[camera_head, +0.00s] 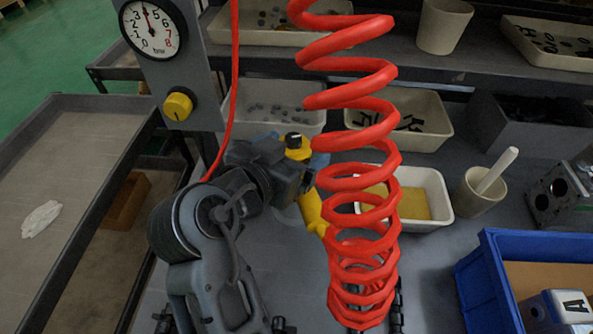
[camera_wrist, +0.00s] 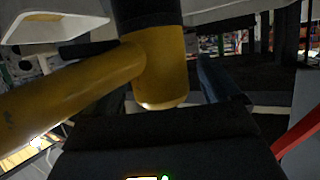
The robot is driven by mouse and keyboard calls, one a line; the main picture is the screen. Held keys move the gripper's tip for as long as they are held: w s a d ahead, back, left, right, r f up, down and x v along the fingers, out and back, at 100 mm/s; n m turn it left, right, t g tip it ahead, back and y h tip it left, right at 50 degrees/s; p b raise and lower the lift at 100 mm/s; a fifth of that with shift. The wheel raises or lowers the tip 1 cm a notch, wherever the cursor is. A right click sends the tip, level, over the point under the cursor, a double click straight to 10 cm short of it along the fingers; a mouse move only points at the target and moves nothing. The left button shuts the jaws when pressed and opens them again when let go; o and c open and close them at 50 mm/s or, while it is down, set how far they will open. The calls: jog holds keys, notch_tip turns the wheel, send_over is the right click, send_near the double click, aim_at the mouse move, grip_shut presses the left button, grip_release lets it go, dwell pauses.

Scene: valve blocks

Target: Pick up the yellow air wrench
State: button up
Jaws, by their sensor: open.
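The yellow air wrench (camera_head: 311,211) hangs upright under the red coiled hose, in the middle of the head view. Its yellow upper part (camera_head: 298,152) shows just past my gripper (camera_head: 292,152), which hides its middle. In the wrist view the wrench (camera_wrist: 160,75) is very close: a thick yellow body with a dark upper part and a yellow branch running to the lower left. My gripper (camera_wrist: 155,72) is open, with the wrench body in the space between its fingers. I cannot tell whether either finger touches it.
The red coiled hose (camera_head: 362,183) hangs close to the right of my gripper. A gauge post with a yellow knob (camera_head: 178,106) stands left. Behind are a white tray with a yellow sponge (camera_head: 412,203) and a cup (camera_head: 478,195). A blue crate (camera_head: 492,282) is lower right.

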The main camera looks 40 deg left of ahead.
jog(key=shift+c, duration=0.2)
jog(key=c, duration=1.4)
jog(key=shift+o, duration=0.2)
jog(key=shift+r, duration=0.2)
